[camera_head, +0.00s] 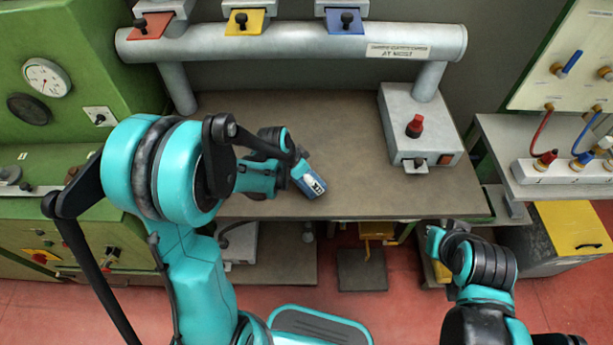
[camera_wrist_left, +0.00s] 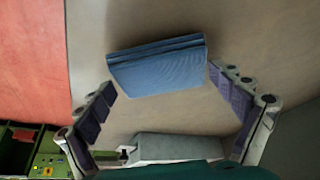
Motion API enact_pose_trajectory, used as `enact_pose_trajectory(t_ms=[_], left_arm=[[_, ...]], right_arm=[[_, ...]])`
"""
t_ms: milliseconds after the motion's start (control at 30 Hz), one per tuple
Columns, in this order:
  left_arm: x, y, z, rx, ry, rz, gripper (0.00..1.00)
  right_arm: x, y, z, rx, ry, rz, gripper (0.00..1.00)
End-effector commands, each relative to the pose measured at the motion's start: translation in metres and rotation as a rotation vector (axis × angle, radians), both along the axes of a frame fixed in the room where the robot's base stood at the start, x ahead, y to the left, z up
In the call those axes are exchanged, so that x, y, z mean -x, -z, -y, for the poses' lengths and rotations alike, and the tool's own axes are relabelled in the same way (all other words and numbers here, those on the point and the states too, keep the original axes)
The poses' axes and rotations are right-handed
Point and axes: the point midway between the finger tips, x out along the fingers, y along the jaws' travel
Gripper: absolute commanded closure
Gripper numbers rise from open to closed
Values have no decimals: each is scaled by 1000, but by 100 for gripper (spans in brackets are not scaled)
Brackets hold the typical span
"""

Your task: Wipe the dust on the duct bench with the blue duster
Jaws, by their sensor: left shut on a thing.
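The bench (camera_head: 330,125) has a flat brown-grey top below a thick grey duct (camera_head: 290,42). The blue duster (camera_wrist_left: 155,66) is a ribbed blue block in the left wrist view. It sits between the fingertips of my left gripper (camera_wrist_left: 168,85), which is shut on it. In the head view my left gripper (camera_head: 308,182) is low over the front middle of the bench; its body mostly hides the duster there. I cannot make out clear dust on the bench top. My right gripper (camera_head: 437,255) is off the bench's front right edge, and its fingers are not clear.
A grey box (camera_head: 418,120) with a red knob (camera_head: 415,126) stands on the bench's right side. Duct legs stand at the back left and right. Green machines (camera_head: 75,60) flank the left; a side shelf (camera_head: 540,135) with a socket strip is right. The bench's back middle is clear.

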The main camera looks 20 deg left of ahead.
Motion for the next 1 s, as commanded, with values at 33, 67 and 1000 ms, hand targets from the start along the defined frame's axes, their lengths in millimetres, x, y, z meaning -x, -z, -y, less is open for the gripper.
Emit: enact_pose_trajectory(t_ms=[33, 67, 1000], left_arm=[[0, 2, 0, 0, 0, 0, 34], [0, 3, 0, 0, 0, 0, 34], [-20, 12, -6, 0, -1, 0, 34]], right_arm=[[0, 2, 0, 0, 0, 0, 100], [0, 2, 0, 0, 0, 0, 100], [0, 13, 0, 0, 0, 0, 100]])
